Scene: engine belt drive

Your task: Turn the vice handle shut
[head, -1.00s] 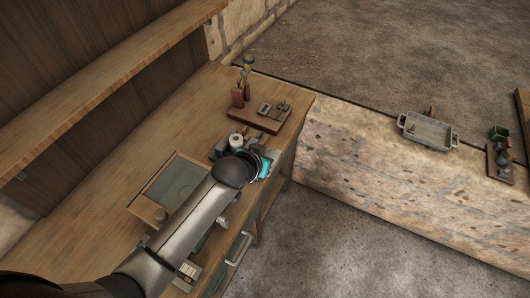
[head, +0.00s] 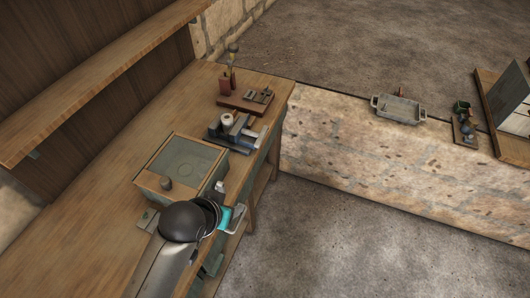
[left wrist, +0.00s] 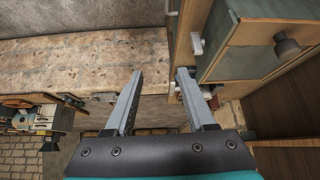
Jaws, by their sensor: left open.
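The vice (head: 240,131) is a small blue-grey block near the front edge of the wooden bench. A pale round piece (head: 227,122) sits at its left side. Its handle is too small to make out for sure. My left gripper (head: 228,200) is nearer the camera than the vice, beside the bench's front edge and apart from the vice. In the left wrist view its two fingers (left wrist: 160,75) are spread with nothing between them. I cannot make out the vice in that view. My right gripper is not in view.
A red-brown board (head: 245,104) with small parts lies beyond the vice. A grey tray (head: 398,109) is on the stone ledge.

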